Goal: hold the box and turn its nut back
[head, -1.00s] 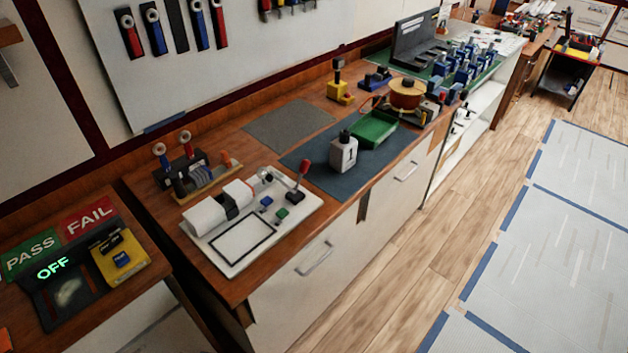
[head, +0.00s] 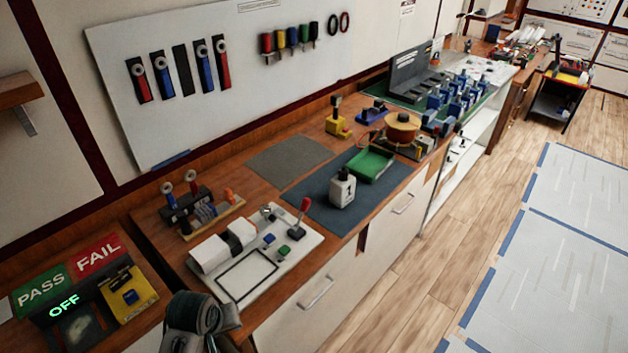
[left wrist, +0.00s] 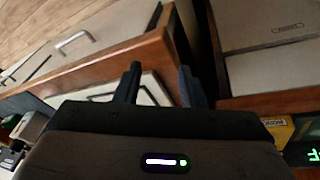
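A small white box (head: 342,190) with a black top piece, likely the nut, stands upright on the dark blue mat (head: 310,210). Its front marking is hard to read now. My left gripper (left wrist: 160,84) shows in the left wrist view with two dark fingers apart and nothing between them. It is over the bench's front edge, near the white plate (left wrist: 151,90), well away from the box. A grey part of my arm shows at the bottom of the head view; its fingers are not clear there. My right gripper is not in view.
The white plate (head: 297,247) with a red-knobbed lever lies in front of the mat. A green tray (head: 370,166) and a copper-coloured spool (head: 402,128) are behind the box. A PASS/FAIL panel (head: 70,275) stands at left. The grey mat (head: 290,155) is bare.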

